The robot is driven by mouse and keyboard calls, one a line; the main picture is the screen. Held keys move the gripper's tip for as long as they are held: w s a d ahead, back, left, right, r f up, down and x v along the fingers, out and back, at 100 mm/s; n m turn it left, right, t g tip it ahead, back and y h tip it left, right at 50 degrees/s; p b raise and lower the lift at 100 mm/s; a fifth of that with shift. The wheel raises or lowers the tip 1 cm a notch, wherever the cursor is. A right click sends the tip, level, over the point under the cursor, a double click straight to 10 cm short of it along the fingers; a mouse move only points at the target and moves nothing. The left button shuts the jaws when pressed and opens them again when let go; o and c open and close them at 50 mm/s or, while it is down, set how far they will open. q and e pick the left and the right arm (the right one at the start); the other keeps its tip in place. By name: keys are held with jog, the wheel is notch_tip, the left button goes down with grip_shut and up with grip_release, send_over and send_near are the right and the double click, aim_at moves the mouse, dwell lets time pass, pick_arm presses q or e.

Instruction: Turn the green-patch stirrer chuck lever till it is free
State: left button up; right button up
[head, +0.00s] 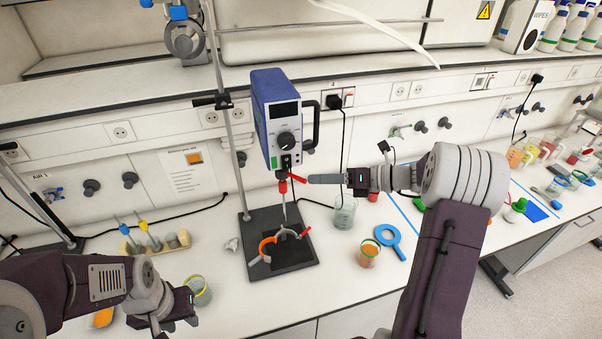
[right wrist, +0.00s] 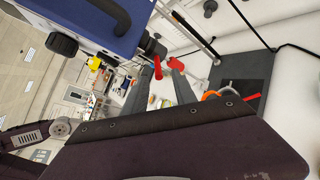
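The overhead stirrer (head: 268,92) is a blue-backed unit with a grey front and a dial, clamped on a rod stand. A green patch (head: 273,160) shows low on its front. Below it is the chuck with a red lever (head: 297,178) slanting down to the right; the lever also shows in the right wrist view (right wrist: 157,67). My right gripper (head: 311,179) is at the lever's outer end. In the right wrist view its two grey fingers (right wrist: 158,72) are apart, with the lever between or just beyond their tips; contact is unclear. My left gripper (head: 190,302) is low at the left, its fingers unclear.
The stand's dark base (head: 297,272) carries an orange-and-grey clamp ring (head: 268,247). A yellow-rimmed beaker (head: 199,290) is beside my left gripper.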

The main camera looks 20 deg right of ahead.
aim_at(301, 178)
jog(key=p+x, duration=0.1)
jog(key=x, duration=0.4)
jog(key=shift+s+r+p, duration=0.1)
jog(key=shift+r+p, duration=0.05)
jog(key=shift+p, duration=0.15)
jog(key=shift+a, duration=0.5)
jog(key=shift+w+f, duration=0.25)
jog(key=shift+f, duration=0.05)
jog(key=shift+d, duration=0.1)
jog(key=shift+c, duration=1.2)
grip_shut()
